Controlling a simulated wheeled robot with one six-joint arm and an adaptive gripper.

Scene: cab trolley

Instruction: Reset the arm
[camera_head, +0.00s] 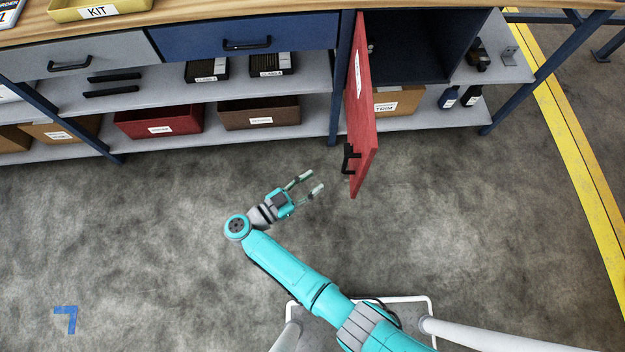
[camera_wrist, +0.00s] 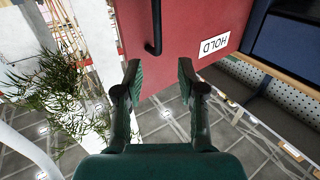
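My gripper (camera_head: 306,186) is open and empty in the head view, in front of the workbench and left of the open red cabinet door (camera_head: 362,110). My teal arm reaches up from the lower right. In the wrist view my gripper (camera_wrist: 158,75) shows two fingers spread apart with nothing between them. Beyond the fingertips the red door (camera_wrist: 185,35) shows its black handle (camera_wrist: 154,28) and a HOLD label (camera_wrist: 213,45). The fingers appear clear of the handle. In the head view the handle (camera_head: 350,160) is right of the fingertips.
The open cabinet (camera_head: 418,45) is dark inside. The blue drawer (camera_head: 240,40) and grey drawer (camera_head: 80,58) are shut. Shelves below hold a red bin (camera_head: 160,122), a brown bin (camera_head: 260,113) and dark bottles (camera_head: 449,97). The floor left of my arm is clear.

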